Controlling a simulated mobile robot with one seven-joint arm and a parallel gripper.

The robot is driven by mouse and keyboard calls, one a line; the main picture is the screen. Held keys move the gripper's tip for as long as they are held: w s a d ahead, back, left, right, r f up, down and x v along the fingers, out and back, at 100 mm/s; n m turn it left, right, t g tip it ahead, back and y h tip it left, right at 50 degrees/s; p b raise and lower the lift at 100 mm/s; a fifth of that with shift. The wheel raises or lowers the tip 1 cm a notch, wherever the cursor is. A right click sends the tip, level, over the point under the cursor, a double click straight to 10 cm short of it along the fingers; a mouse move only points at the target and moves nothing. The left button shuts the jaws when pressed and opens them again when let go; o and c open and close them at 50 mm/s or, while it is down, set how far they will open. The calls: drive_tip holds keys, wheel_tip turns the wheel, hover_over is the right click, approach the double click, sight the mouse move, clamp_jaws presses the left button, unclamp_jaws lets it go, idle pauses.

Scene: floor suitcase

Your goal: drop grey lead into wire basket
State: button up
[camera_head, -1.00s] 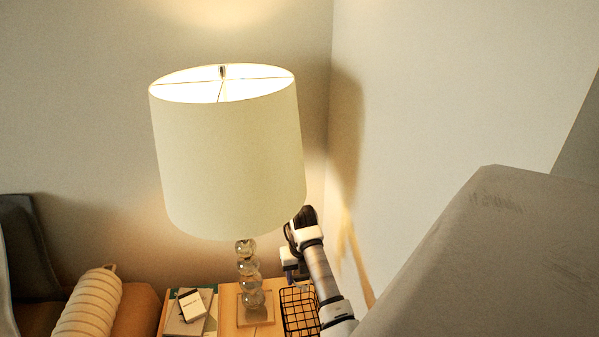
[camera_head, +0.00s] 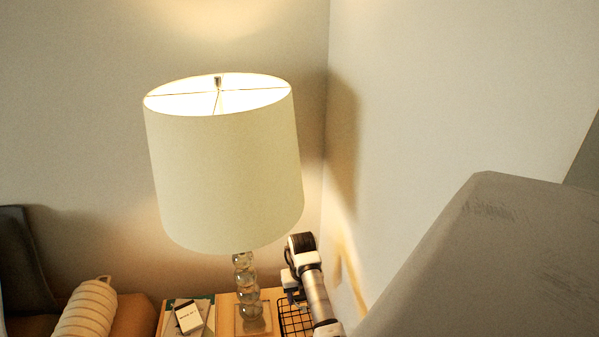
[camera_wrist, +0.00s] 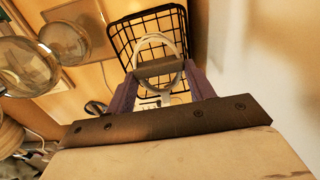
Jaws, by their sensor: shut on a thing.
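The grey lead (camera_wrist: 157,37) shows in the wrist view as a pale loop between my fingers. My gripper (camera_wrist: 160,72) is shut on it. The black wire basket (camera_wrist: 183,12) is beyond the fingers, and the loop overlaps its open top in the picture. I cannot tell exactly how high the lead is above the rim. In the head view the basket (camera_head: 286,322) stands on the wooden table, partly hidden by my arm. My gripper (camera_head: 293,296) is small there, at the basket's back, and the lead cannot be made out.
A lamp with a large cream shade (camera_head: 225,170) and glass-ball stem (camera_head: 246,285) stands just left of the basket. A card-like box (camera_head: 188,318) lies on books to its left. The wall (camera_head: 410,110) is close on the right. A grey furniture surface (camera_head: 490,270) fills the lower right.

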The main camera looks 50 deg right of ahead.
drive_tip(key=o, duration=1.1)
drive_tip(key=shift+c, duration=0.2)
drive_tip(key=shift+r, duration=0.1)
wheel_tip(320, 180, up, 7)
drive_tip(key=shift+r+b, duration=0.2)
drive_tip(key=shift+b, duration=0.9)
